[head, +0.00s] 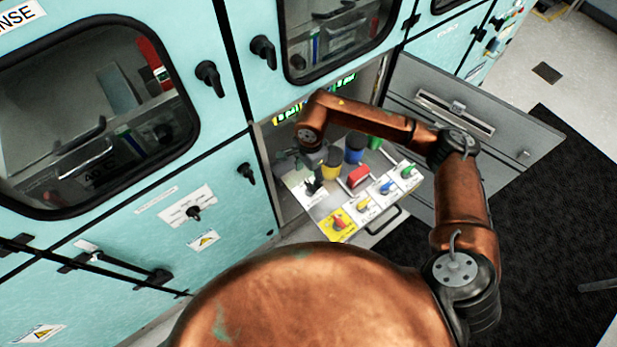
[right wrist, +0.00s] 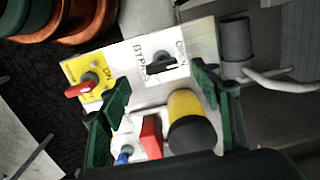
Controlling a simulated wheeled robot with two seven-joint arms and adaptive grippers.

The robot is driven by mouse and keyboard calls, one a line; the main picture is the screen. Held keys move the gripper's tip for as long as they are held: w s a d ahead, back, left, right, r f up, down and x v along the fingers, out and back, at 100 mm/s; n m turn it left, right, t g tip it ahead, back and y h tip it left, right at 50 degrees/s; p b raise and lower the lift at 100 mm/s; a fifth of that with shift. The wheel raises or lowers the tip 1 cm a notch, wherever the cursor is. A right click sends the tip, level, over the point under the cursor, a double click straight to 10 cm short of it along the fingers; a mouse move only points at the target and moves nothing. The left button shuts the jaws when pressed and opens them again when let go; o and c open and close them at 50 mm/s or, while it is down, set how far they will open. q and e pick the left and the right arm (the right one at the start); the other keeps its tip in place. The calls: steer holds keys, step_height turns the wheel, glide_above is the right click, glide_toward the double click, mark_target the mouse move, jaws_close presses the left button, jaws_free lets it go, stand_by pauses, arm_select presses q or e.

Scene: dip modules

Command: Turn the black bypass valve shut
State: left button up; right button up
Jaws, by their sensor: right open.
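The black bypass valve (right wrist: 160,66) is a small black lever on a white plate lettered BYPASS and OPEN. In the right wrist view the lever lies nearly level across the picture. It also shows in the head view (head: 314,186), at the left end of the drawer panel. My right gripper (right wrist: 160,82) is open, with its green fingers on either side of the valve in the picture. Nothing is between the fingers, and whether they touch the valve cannot be told. In the head view the right gripper (head: 298,164) is partly hidden by its arm. My left gripper is not in view.
A red knob on a yellow plate (head: 339,223) sits at the panel's front. Yellow, blue and green knobs run along the panel. A yellow-and-black cylinder (right wrist: 190,122) and a red block (right wrist: 151,136) stand close to the right fingers. An open cabinet door (head: 500,140) stands at right.

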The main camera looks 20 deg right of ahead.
mark_target(310, 185)
steer(key=f, duration=0.6)
steer(key=shift+w+d+f, duration=0.2)
steer(key=shift+d, duration=0.2)
steer(key=shift+f+b, duration=0.3)
steer(key=shift+f, duration=0.35)
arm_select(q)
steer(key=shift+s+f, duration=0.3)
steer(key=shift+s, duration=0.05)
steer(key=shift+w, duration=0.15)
arm_select(e)
steer(key=shift+c, duration=0.4)
steer(key=c, duration=1.1)
